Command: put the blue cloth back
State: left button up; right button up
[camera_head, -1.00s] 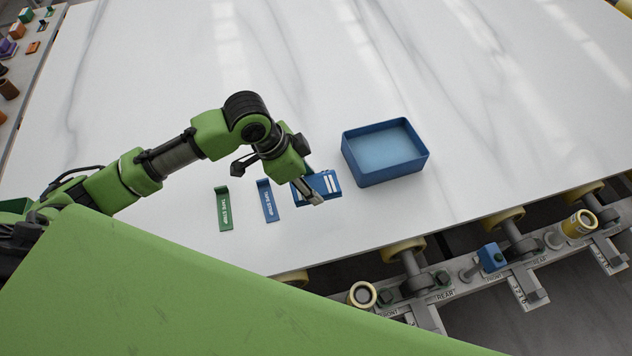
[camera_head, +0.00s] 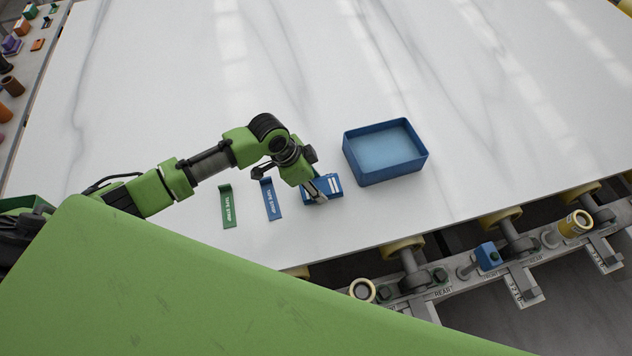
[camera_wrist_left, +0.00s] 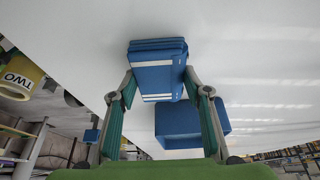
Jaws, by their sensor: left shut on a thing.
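The blue cloth (camera_head: 334,185) is a folded block with white stripes. It is just left of the open blue bin (camera_head: 373,168) on the white slab, close to the slab's front edge. My left gripper (camera_head: 318,196) is shut on the cloth. The left wrist view shows the cloth (camera_wrist_left: 157,68) between the two fingers, with the blue bin (camera_wrist_left: 180,126) beyond and apart from it. I cannot tell whether the cloth touches the slab. The bin looks empty. My right gripper is not in view.
Rollers and a rail with a blue block (camera_head: 488,257) run below the slab's front edge. The slab behind the bin is clear.

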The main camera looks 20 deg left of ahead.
pick_arm(q)
jog(key=shift+f, duration=0.15)
jog(key=o, duration=1)
jog(key=shift+r, duration=0.25)
jog(key=shift+b+v, duration=0.75)
jog(key=shift+v, duration=5.2)
